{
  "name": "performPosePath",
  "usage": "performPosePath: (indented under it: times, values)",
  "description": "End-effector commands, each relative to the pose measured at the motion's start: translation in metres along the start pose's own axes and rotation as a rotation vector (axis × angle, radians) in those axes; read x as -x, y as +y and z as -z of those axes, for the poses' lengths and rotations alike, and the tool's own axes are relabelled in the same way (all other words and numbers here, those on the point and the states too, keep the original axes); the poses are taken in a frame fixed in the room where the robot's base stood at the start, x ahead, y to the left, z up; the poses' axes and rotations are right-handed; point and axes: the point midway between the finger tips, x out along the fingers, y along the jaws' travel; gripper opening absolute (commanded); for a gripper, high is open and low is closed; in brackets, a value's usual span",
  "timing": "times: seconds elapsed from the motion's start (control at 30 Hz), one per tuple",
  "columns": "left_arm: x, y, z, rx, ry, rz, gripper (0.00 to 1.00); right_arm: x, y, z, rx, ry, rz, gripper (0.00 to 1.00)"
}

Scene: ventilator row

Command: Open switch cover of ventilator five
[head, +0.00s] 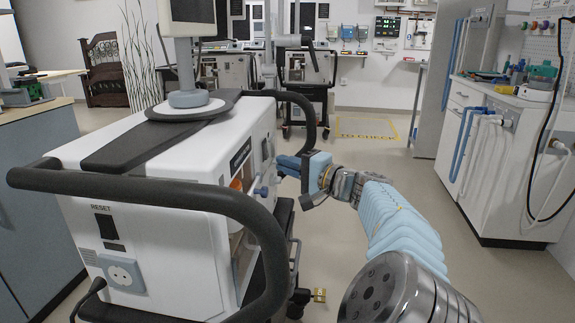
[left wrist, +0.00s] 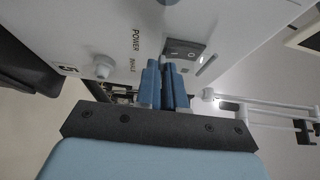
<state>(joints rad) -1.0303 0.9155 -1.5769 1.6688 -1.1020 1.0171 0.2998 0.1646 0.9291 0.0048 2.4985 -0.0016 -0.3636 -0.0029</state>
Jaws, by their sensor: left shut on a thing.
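The white ventilator (head: 140,165) fills the left of the head view, with its front panel facing right. A black power switch (left wrist: 183,50) sits on the panel in the left wrist view, beside the word POWER. A dark number mark (left wrist: 68,69), hard to read, is further left. My left gripper (head: 284,165) is at the panel. In the left wrist view its blue fingers (left wrist: 166,68) are close together at the edge of the switch, shut on what seems to be the switch cover. The cover itself is mostly hidden by the fingers. My right gripper is not in view.
A black handle rail (head: 215,200) curves around the ventilator. More ventilators (head: 305,75) stand at the back. A white counter (head: 505,140) is at the right. The floor between is clear.

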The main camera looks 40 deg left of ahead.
Motion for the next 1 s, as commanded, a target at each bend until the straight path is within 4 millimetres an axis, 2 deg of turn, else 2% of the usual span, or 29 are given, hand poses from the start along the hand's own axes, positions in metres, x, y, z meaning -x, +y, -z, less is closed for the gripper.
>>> performPosePath:
  times: [0.37, 0.7, 1.0]
  values:
    - [0.008, -0.013, 0.004, 0.080, 0.001, -0.140, 0.00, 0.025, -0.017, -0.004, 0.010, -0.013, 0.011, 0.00]
    - [0.019, -0.030, 0.011, 0.234, 0.001, -0.409, 0.00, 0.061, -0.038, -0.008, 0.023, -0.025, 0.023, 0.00]
    - [0.025, -0.046, 0.014, 0.379, 0.001, -0.656, 0.00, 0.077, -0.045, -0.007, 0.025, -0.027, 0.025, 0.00]
